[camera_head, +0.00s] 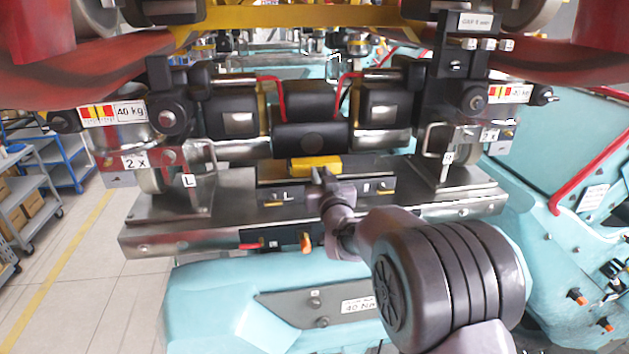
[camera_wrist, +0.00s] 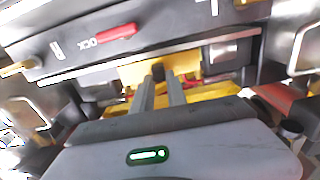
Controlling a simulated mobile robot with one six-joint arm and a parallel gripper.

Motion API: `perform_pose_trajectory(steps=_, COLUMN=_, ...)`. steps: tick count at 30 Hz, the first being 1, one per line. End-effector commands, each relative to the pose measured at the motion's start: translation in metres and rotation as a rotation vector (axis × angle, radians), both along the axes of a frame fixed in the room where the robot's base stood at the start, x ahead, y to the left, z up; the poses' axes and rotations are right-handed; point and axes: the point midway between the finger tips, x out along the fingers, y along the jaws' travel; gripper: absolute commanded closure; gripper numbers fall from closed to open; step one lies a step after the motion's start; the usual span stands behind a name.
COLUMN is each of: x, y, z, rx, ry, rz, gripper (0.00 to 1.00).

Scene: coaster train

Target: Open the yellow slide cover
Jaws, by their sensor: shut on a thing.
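The yellow slide cover (camera_head: 315,166) lies on the dark rail in the middle of the steel bench, below the black cylinders. In the wrist view, yellow surfaces of the slide cover (camera_wrist: 132,76) show beside and behind my fingers. My gripper (camera_head: 320,176) reaches the cover's front edge from the near side. In the wrist view, the two grey fingers of my gripper (camera_wrist: 159,78) are close together on a small dark knob (camera_wrist: 158,71) at the yellow cover. The fingers partly hide the knob, and my wrist hides the area below it.
A red handle marked with lettering (camera_wrist: 117,32) lies on the grey panel in the wrist view. Black clamps with weight labels (camera_head: 112,113) stand at both sides of the bench (camera_head: 150,237). Small orange and red levers (camera_head: 305,243) sit on the bench's front edge.

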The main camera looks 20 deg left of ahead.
Motion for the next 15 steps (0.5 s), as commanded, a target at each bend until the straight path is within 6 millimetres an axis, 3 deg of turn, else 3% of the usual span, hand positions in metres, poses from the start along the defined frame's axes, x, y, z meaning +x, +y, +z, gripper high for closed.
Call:
perform_pose_trajectory(steps=2, x=0.012, y=-0.02, z=-0.01, rx=0.004, ry=-0.01, rz=-0.005, gripper=1.0)
perform_pose_trajectory(steps=9, x=0.044, y=-0.072, z=-0.005, rx=0.001, ry=-0.01, rz=-0.004, gripper=1.0)
perform_pose_trajectory(steps=15, x=0.054, y=-0.089, z=-0.002, rx=0.0, ry=-0.006, rz=-0.003, gripper=1.0)
